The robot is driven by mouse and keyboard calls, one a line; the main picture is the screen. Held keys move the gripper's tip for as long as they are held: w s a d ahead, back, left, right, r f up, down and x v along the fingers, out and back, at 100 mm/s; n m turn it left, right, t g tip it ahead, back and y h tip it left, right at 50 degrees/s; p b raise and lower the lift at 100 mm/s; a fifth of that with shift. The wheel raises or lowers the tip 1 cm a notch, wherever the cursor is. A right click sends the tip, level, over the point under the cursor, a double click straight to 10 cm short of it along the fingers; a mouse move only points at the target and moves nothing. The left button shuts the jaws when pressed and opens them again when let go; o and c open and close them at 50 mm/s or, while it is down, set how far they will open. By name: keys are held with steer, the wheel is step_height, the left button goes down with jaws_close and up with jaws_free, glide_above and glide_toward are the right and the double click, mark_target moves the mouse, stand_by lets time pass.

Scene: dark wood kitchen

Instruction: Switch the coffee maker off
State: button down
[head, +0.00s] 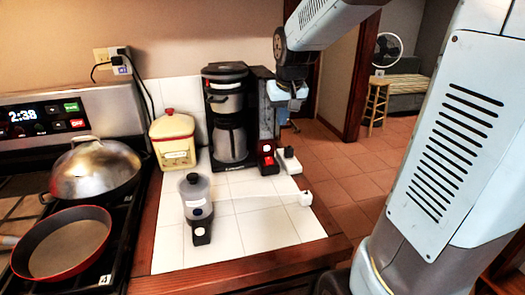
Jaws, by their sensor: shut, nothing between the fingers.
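The coffee maker (229,128) is black and silver and stands upright at the back of the white-tiled counter, with its carafe in the middle. I cannot tell which way the switch is set. My gripper (290,124) is to the right of the coffee maker, above the level of the switch, and points down. Its fingers are small in the picture and partly hidden; they are shut and hold nothing. I cannot tell whether they touch the housing.
A cream canister (173,142) stands left. A silver domed lid (92,168) and a red pan (62,243) are on the stove. Bare tiles lie at front right.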

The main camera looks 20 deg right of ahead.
glide_above(269, 161)
steer(key=s, duration=0.3)
steer(key=shift+g, duration=0.3)
step_height(269, 161, down, 5)
steer(key=shift+d+f, duration=0.1)
steer(key=shift+f, duration=0.1)
steer(key=x, duration=1.2)
steer(key=shift+s+f, duration=0.15)
steer(key=shift+s, duration=0.05)
steer(key=shift+x, duration=0.75)
steer(key=shift+s+f, duration=0.15)
steer(key=shift+s, duration=0.85)
